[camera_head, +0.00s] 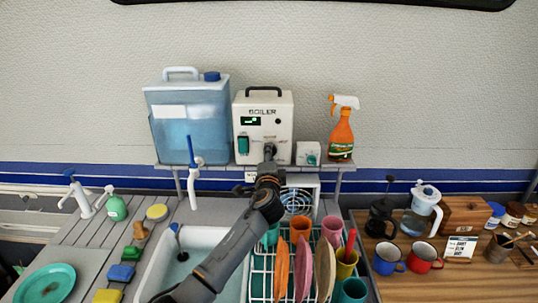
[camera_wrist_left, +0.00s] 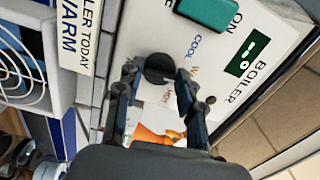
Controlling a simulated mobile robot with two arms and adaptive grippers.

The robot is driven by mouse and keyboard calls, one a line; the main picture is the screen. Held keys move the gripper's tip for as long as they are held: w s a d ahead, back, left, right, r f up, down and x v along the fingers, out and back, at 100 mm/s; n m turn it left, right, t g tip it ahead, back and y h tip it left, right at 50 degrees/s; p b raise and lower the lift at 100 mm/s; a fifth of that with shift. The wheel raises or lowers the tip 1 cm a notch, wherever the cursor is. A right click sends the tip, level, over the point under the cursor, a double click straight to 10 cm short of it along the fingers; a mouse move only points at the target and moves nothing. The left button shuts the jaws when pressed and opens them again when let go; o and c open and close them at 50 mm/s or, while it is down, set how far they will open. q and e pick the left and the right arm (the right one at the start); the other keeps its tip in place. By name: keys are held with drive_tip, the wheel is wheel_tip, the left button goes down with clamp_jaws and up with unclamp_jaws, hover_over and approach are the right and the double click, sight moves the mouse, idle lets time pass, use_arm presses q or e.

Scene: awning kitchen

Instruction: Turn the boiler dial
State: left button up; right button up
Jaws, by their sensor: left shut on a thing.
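The white boiler (camera_head: 263,107) stands on the shelf, with a black handle, a lit green display and a green switch (camera_head: 243,145). Its round dark dial (camera_wrist_left: 158,69) shows in the left wrist view, with small coloured words including "COOL" printed around it. My left gripper (camera_head: 269,152) reaches up to the lower front of the boiler and covers the dial in the head view. In the left wrist view, the fingers of my left gripper (camera_wrist_left: 157,74) are on both sides of the dial, shut on it. My right gripper is not in view.
A blue water container (camera_head: 188,118) stands left of the boiler. A small white box (camera_head: 308,153) and an orange spray bottle (camera_head: 342,133) stand to its right. Below are a tap (camera_head: 193,180), a sink and a dish rack with plates and cups.

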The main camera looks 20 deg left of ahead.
use_arm(q)
drive_tip(key=shift+m, duration=0.4)
drive_tip(key=o, duration=1.2)
drive_tip(key=shift+c, duration=0.2)
drive_tip(key=v, duration=1.2)
